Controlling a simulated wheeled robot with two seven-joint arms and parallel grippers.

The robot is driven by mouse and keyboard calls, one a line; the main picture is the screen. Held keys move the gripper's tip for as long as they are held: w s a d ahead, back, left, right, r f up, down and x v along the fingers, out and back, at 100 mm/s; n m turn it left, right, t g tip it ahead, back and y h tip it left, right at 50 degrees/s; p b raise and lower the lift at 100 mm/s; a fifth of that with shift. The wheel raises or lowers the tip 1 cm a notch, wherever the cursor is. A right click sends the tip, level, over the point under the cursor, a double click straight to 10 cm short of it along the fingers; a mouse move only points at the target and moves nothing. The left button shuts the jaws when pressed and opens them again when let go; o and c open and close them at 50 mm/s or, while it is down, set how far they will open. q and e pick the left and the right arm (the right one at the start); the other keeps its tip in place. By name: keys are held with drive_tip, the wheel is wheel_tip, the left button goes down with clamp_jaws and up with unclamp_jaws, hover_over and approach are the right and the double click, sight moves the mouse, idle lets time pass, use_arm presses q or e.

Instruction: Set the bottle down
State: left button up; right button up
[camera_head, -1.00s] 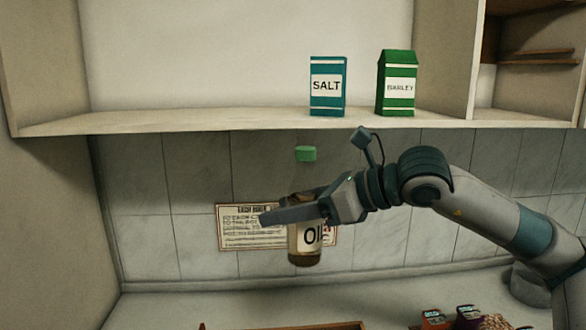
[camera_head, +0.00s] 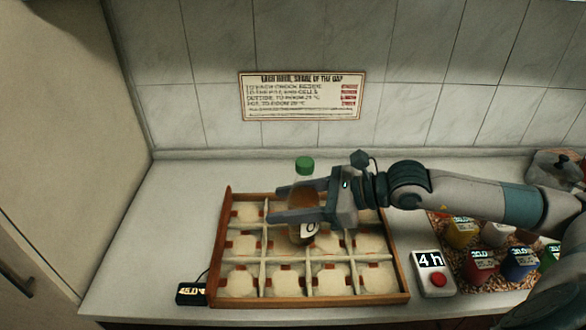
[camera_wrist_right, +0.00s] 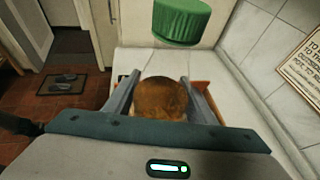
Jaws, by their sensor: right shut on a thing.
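The bottle (camera_head: 301,206) has a green cap, brown contents and a white label, partly hidden by my fingers. My right gripper (camera_head: 277,201) is shut on its body, one finger on each side. In the head view the bottle looks nearly upright and appears in front of the middle cells of a wooden divided tray (camera_head: 312,301). I cannot tell whether its base touches anything. In the right wrist view the cap (camera_wrist_right: 181,20) and brown body (camera_wrist_right: 160,96) show between the fingers (camera_wrist_right: 163,93). My left gripper is out of view.
The tray's cells hold pale padding with red marks. A small black display (camera_head: 191,293) is at its left, and a timer reading 4 h (camera_head: 434,272) at its right. Coloured containers (camera_head: 520,262) stand farther right. A pot (camera_head: 556,169) is behind them. The counter's left part (camera_head: 150,230) is clear.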

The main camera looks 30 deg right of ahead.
sight(289, 237)
drive_tip(key=shift+n+g+y, duration=0.3)
drive_tip(key=shift+n+y, duration=0.1)
drive_tip(key=shift+n, duration=0.1)
drive_tip(key=shift+s+a+f, duration=0.1)
drive_tip(key=shift+a+f, duration=0.55)
drive_tip(key=shift+f, duration=0.35)
drive_tip(key=shift+s+a+f, duration=0.1)
drive_tip(key=shift+a+f, duration=0.55)
drive_tip(key=shift+f, duration=0.3)
drive_tip(key=shift+w, duration=0.1)
drive_tip(key=shift+d, duration=0.1)
drive_tip(key=f+b, duration=0.1)
drive_tip(key=f, duration=0.1)
drive_tip(key=f+b, duration=0.2)
drive_tip(key=d+f+b, duration=0.1)
drive_tip(key=f+b, duration=0.1)
drive_tip(key=shift+s, duration=0.25)
drive_tip(key=shift+d, duration=0.1)
